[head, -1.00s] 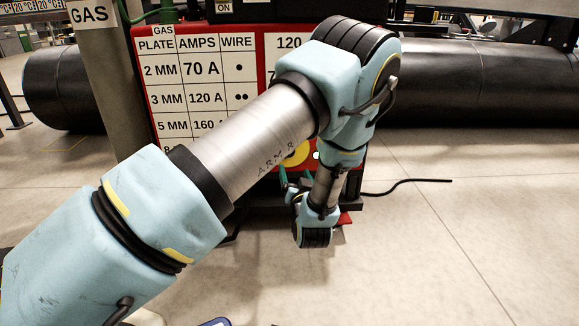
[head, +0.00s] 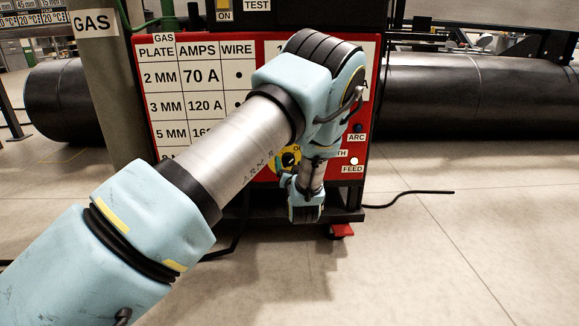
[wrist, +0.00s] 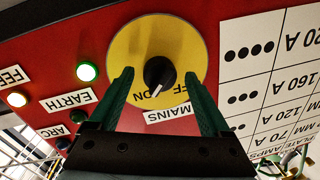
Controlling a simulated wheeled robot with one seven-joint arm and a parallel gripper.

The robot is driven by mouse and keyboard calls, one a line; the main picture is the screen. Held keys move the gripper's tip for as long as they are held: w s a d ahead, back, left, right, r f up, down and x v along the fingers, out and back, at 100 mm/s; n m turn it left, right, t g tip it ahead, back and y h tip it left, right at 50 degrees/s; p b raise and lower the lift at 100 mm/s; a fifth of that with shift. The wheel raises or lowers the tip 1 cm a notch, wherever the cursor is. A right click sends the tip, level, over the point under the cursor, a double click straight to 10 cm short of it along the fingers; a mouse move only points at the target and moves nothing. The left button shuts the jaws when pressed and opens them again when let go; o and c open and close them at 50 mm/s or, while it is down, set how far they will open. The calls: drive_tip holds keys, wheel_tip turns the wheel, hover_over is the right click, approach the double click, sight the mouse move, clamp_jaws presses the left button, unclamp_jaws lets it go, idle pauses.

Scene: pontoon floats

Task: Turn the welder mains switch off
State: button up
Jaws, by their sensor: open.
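The mains switch is a black knob (wrist: 158,72) with a white pointer mark, on a yellow disc (wrist: 155,35) on the red welder panel. In the wrist view the panel is seen upside down. The pointer is aimed down and slightly left, beside the letters ON; the OFF word is partly covered by a finger. A MAINS label (wrist: 168,114) sits below. My gripper (wrist: 159,74) is open, its green fingers on either side of the knob; I cannot tell whether they touch it. In the head view the yellow disc (head: 291,158) shows partly behind my arm.
A grey GAS post (head: 100,80) stands left of the welder. A black cable (head: 410,194) lies on open floor at right.

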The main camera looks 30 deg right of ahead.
clamp_jaws()
idle(0.5)
drive_tip(key=shift+n, duration=0.4)
drive_tip(key=n+g, duration=0.1)
drive_tip(key=n, duration=0.7)
drive_tip(key=n+h, duration=0.1)
drive_tip(key=n, duration=0.6)
drive_tip(key=shift+a+r+n+g, duration=0.1)
drive_tip(key=shift+r+n+g, duration=0.05)
drive_tip(key=shift+n+g, duration=0.25)
idle(0.4)
unclamp_jaws()
